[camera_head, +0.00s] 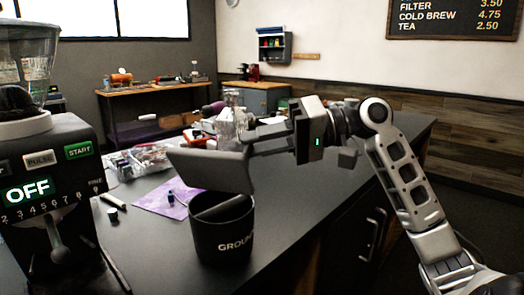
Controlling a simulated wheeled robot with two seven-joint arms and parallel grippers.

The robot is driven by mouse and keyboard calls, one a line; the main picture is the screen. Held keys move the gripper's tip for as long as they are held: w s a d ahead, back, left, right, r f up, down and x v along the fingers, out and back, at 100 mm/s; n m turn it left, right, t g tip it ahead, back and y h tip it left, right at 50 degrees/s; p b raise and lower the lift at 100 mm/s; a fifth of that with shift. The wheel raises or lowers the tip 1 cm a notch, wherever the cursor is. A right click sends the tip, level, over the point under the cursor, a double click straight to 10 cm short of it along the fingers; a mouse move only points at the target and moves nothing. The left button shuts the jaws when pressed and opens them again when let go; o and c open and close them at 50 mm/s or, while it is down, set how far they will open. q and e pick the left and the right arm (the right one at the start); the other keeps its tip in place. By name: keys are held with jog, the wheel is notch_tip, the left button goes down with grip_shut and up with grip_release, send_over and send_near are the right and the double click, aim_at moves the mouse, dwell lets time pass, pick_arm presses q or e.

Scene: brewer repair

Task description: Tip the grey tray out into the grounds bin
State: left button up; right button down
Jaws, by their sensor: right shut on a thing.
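My right gripper (268,143) comes in from the right and is shut on the grey tray (210,168). The tray is tilted steeply above the black grounds bin (222,245), which stands upright on the dark counter. A grey bar-like piece shows at the bin's mouth, below the tray; I cannot tell what it is. The inside of the bin is mostly hidden, and I cannot see any grounds falling. My left gripper is not in view.
A grinder (60,190) with an "OFF" display stands at the left. A purple cloth (168,203) with small items lies behind the bin. Several packets and a glass vessel (230,125) stand farther back. The counter right of the bin is clear.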

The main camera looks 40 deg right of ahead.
jog(key=s+a+n+h+b, duration=0.1)
jog(key=a+n, duration=0.1)
jog(key=s+a+n+t+h+b, duration=0.1)
jog(key=a+n+h, duration=0.1)
jog(key=n, duration=0.1)
jog(key=s+a+n+t+h+b, duration=0.1)
jog(key=s+a+n+h+b, duration=0.1)
jog(key=n, duration=0.1)
jog(key=shift+f, duration=0.3)
jog(key=shift+s, duration=0.1)
